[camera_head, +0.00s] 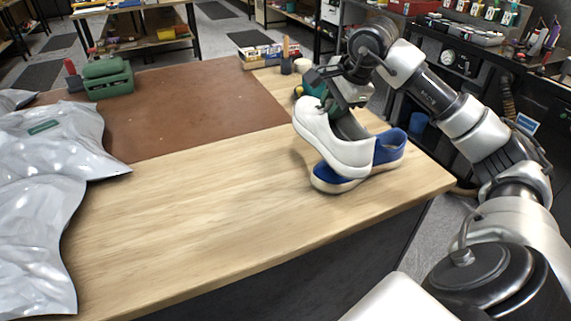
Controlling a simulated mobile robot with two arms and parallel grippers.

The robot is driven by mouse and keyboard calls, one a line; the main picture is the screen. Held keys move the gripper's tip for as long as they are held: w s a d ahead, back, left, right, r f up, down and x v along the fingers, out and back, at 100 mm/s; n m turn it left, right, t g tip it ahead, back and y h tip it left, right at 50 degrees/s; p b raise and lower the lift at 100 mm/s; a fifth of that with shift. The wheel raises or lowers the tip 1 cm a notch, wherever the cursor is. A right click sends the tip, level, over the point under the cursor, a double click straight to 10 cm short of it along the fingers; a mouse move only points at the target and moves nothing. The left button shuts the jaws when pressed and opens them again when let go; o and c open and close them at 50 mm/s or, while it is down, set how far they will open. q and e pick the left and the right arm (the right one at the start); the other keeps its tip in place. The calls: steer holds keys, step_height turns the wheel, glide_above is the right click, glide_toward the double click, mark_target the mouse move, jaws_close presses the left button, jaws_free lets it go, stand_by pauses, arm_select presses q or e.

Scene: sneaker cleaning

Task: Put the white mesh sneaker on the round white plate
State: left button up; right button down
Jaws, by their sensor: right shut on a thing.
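A white sneaker (335,142) hangs tilted over the right part of the wooden table, with its mesh too small to make out. My right gripper (343,102) reaches down from above and is shut on the sneaker's upper edge. A blue shoe (389,147) with a pale sole sits right behind and below it, partly hidden by it. I cannot tell whether the two shoes touch. I cannot make out a round white plate in this view. My left gripper is not in view.
Silvery plastic bags (45,225) cover the table's left side. A brown mat (180,105) lies at the back, with a green object (107,78) on its far left. Small boxes (262,54) stand at the far edge. The front middle of the wooden table (200,220) is clear.

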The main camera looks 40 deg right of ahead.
mark_target(314, 138)
steer(key=a, duration=0.1)
steer(key=w+a+f, duration=0.1)
steer(key=a+p, duration=0.1)
steer(key=shift+w+a+f, duration=0.15)
steer(key=shift+a+f, duration=0.15)
steer(key=shift+a, duration=0.1)
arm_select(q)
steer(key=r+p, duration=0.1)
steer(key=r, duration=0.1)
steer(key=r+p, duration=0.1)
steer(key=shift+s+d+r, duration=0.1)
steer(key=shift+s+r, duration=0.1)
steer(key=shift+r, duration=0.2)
arm_select(e)
steer(key=w+a+f, duration=0.3)
steer(key=a+f, duration=0.2)
steer(key=f, duration=0.3)
steer(key=shift+a+f, duration=0.2)
steer(key=shift+a, duration=0.15)
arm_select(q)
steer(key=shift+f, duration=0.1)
arm_select(e)
steer(key=shift+w, duration=0.1)
steer(key=c, duration=0.9)
jaws_free()
